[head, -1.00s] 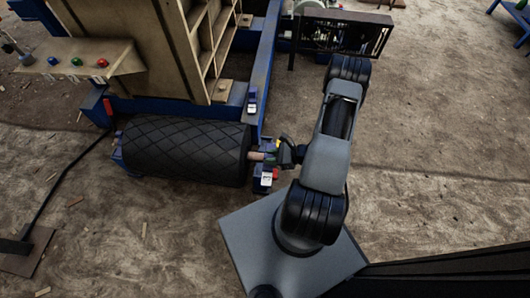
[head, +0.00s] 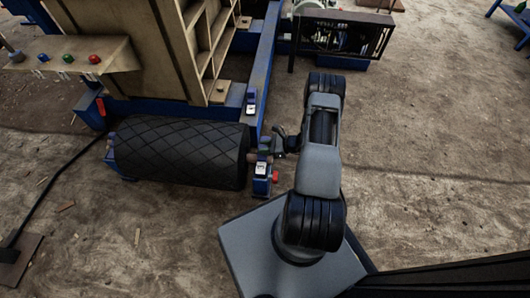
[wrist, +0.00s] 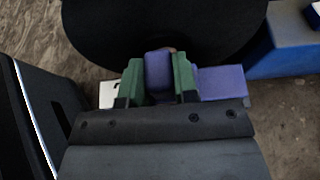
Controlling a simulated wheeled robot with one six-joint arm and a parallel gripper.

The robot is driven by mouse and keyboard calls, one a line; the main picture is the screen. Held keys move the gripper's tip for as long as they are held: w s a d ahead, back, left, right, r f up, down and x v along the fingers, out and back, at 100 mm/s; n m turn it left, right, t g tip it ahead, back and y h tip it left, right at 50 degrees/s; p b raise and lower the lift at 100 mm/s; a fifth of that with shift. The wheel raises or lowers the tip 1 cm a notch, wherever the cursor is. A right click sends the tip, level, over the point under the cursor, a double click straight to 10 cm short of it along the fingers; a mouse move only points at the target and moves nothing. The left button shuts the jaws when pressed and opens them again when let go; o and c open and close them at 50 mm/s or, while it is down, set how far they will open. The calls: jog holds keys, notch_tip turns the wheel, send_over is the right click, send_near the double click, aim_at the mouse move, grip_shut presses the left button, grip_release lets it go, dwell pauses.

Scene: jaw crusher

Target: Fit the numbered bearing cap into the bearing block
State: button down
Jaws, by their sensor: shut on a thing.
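My gripper (wrist: 158,84) is shut on a blue bearing cap (wrist: 158,66), held between its green finger pads in the wrist view. In the head view my gripper (head: 273,144) is at the right end of the black roller (head: 180,152), by its shaft. The blue bearing block (head: 262,186) with a white plate stands at that end, just below the gripper in the picture. Blue metal (wrist: 222,82), seemingly the block, shows right of the fingers in the wrist view. The cap's underside is hidden, so I cannot tell whether it is seated.
A blue frame beam (head: 262,75) runs away from the roller, with a small blue piece with a white plate (head: 250,103) on it. A console with coloured buttons (head: 75,52) is at the upper left. Sandy floor lies open to the right.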

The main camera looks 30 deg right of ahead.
jog(key=shift+f+b, duration=0.45)
jog(key=shift+f, duration=0.8)
jog(key=shift+f, duration=0.15)
jog(key=c, duration=0.9)
grip_release()
